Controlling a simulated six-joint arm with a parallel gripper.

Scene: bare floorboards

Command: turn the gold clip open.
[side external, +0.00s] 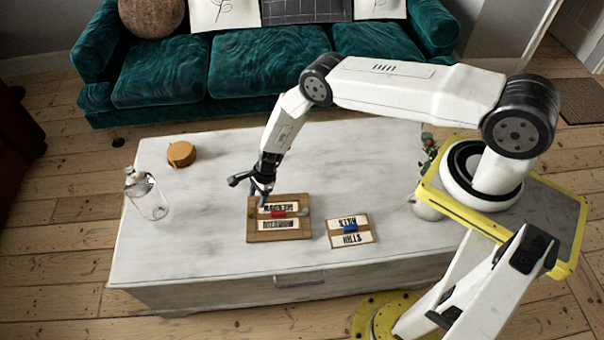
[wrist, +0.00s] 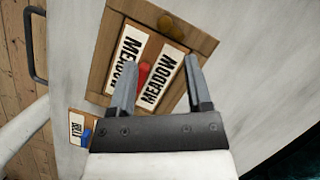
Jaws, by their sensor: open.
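A gold-brown clip (wrist: 172,25) sits near the top edge of a wooden board (wrist: 98,72) in the wrist view. I cannot make it out surely in the side view, where my gripper is close to the board's left end. The board (side external: 252,231) lies flat on the table and carries two white lettered strips with a red clip (wrist: 143,74) between them. The red clip also shows in the side view (side external: 280,213). My gripper (wrist: 157,60) is open and empty, its fingers over the board. In the side view, my gripper (side external: 249,193) is at the board's back left.
A smaller board with a blue clip (side external: 350,228) lies to the right. A glass bottle (side external: 147,197) and a round brown object (side external: 181,154) stand to the left. A vase with a plant (side external: 428,192) stands at the right. The back middle of the white table (side external: 330,160) is clear.

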